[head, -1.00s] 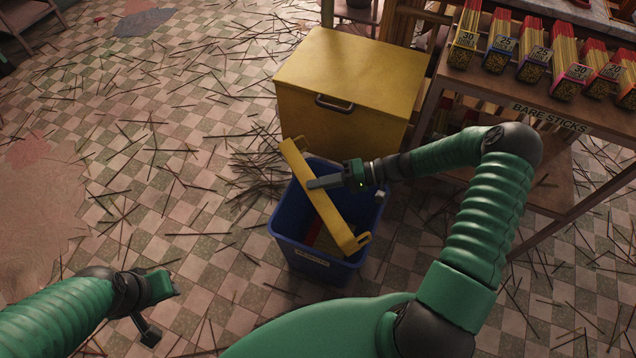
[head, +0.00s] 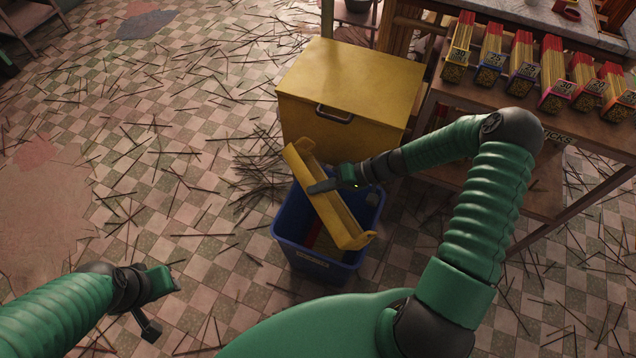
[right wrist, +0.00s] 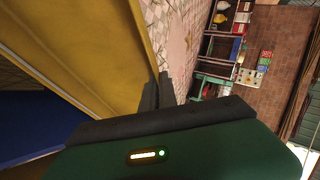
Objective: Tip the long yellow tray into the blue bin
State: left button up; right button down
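The long yellow tray (head: 334,210) is over the blue bin (head: 308,257), lying slantwise across its opening and tilted so that its inside shows. My right gripper (head: 322,187) is shut on the tray's side wall near its middle. In the right wrist view the yellow tray (right wrist: 85,45) fills the upper left, with the blue bin (right wrist: 30,125) below it. Inside the bin some red and pale material shows beside the tray; the rest is hidden. My left gripper (head: 162,306) is low at the left, empty and away from the bin, with its fingers apart.
A yellow lidded chest (head: 350,85) stands just behind the bin. At the right is a wooden table (head: 480,95) with several bundles of red-tipped sticks (head: 523,65). Loose sticks litter the checkered floor (head: 190,200). The floor left of the bin is otherwise open.

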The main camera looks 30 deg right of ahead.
notch_tip(320, 180, up, 2)
jog(key=h+p, duration=0.2)
jog(key=h, duration=0.1)
jog(key=shift+a+n+p, duration=0.1)
jog(key=shift+n+p, duration=0.3)
jog(key=h, duration=0.1)
jog(key=r+n+h, duration=0.1)
jog(key=h, duration=0.1)
jog(key=shift+a+p, duration=0.1)
jog(key=shift+p, duration=0.2)
jog(key=h+p, duration=0.1)
jog(key=r+h+p, duration=0.1)
jog(key=h, duration=0.1)
jog(key=shift+r+n, duration=0.1)
jog(key=shift+n, duration=0.2)
jog(key=shift+h+p, duration=0.65)
jog(key=shift+h, duration=0.05)
jog(key=shift+f, duration=0.2)
jog(key=shift+d, duration=0.25)
